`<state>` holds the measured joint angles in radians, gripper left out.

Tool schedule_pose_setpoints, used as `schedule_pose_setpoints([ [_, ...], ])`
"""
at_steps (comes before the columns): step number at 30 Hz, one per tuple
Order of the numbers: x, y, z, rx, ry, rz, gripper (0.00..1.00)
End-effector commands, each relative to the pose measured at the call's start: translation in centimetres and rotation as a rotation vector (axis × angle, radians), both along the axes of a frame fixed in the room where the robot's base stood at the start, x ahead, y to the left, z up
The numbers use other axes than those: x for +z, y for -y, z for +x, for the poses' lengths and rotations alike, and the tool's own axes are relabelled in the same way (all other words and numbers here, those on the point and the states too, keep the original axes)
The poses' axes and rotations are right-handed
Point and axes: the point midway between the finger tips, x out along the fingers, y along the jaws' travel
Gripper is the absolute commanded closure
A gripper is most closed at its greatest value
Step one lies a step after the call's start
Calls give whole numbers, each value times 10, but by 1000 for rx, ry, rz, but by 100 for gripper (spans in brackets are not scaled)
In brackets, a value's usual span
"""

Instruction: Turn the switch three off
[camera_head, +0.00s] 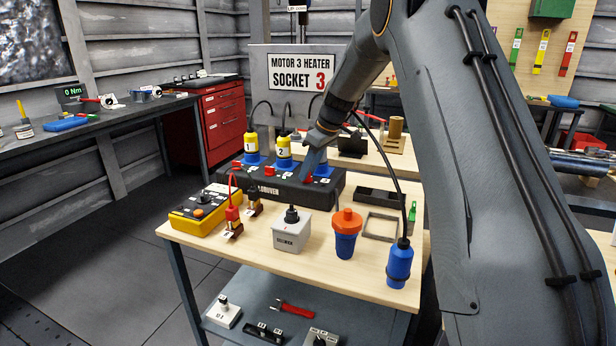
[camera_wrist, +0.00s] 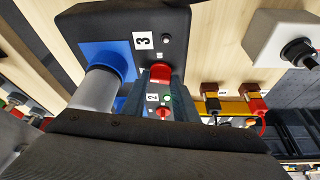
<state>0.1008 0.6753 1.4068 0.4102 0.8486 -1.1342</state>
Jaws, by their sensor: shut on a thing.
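The black socket box (camera_head: 255,184) stands on the bench, with sockets 1, 2 and 3 in a row. My gripper (camera_head: 308,178) is at its right end, pointing down. In the wrist view, the red switch (camera_wrist: 160,72) beside the label 3 (camera_wrist: 143,40) lies between my fingertips, and my gripper is shut on it. A dark round lamp (camera_wrist: 166,38) sits beside that label. Socket three's blue base (camera_wrist: 110,58) holds a grey plug (camera_wrist: 94,90). Further along are the label 2, a lit green lamp (camera_wrist: 167,98) and another red switch (camera_wrist: 163,113).
Yellow plugs marked 1 (camera_head: 250,146) and 2 (camera_head: 283,150) stand in the other sockets. In front are a yellow control box (camera_head: 197,207), a grey-white box (camera_head: 291,232), an orange-topped blue container (camera_head: 346,235) and a blue cabled plug (camera_head: 399,266).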

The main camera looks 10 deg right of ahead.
Motion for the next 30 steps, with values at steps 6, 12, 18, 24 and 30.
schedule_pose_setpoints([
  [6,0,1,2,119,3,0,96],
  [12,0,1,2,181,3,-1,96],
  [18,1,1,2,204,2,-1,96],
  [24,1,1,2,206,2,-2,96],
  [30,1,1,2,205,2,-2,65],
])
